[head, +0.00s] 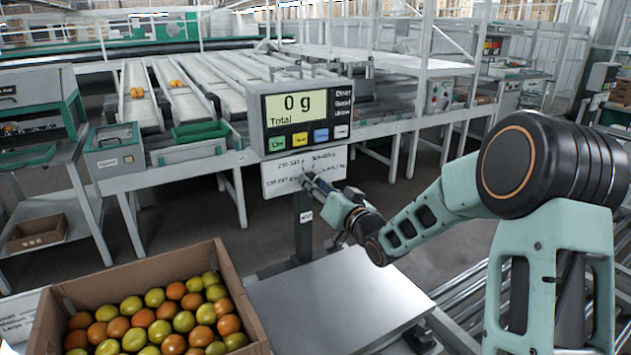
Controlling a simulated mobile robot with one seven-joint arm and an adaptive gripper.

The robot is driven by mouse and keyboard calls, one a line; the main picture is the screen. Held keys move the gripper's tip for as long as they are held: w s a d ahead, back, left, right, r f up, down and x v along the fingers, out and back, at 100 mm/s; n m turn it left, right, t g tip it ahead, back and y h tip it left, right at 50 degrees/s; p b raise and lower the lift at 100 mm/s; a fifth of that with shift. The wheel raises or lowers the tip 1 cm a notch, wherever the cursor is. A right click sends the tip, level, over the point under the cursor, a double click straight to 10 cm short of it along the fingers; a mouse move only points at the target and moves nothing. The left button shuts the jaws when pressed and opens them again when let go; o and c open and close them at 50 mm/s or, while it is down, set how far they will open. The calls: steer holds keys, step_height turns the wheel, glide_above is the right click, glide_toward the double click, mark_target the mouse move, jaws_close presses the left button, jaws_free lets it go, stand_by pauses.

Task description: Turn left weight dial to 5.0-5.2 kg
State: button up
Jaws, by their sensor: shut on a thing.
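The white dial panel (277,186) hangs under the scale's display box. Small printed range labels with short lines stand around its middle, too small to read surely. My gripper (309,182) reaches in from the right to the middle of the panel and is shut on the weight dial there. The fingers hide most of the dial, so I cannot tell which label it points to. The display (297,105) reads 0 g, with Total below it.
The scale's metal platform (340,300) is empty below my arm. A cardboard box (235,287) of red, orange and green tomatoes stands at the lower left. A dark post (303,232) carries the display. Conveyor lanes (245,75) lie behind.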

steer(key=shift+m+p, duration=1.6)
steer(key=shift+m, duration=1.9)
steer(key=o, duration=1.1)
steer(key=shift+o, duration=0.2)
steer(key=v, duration=1.2)
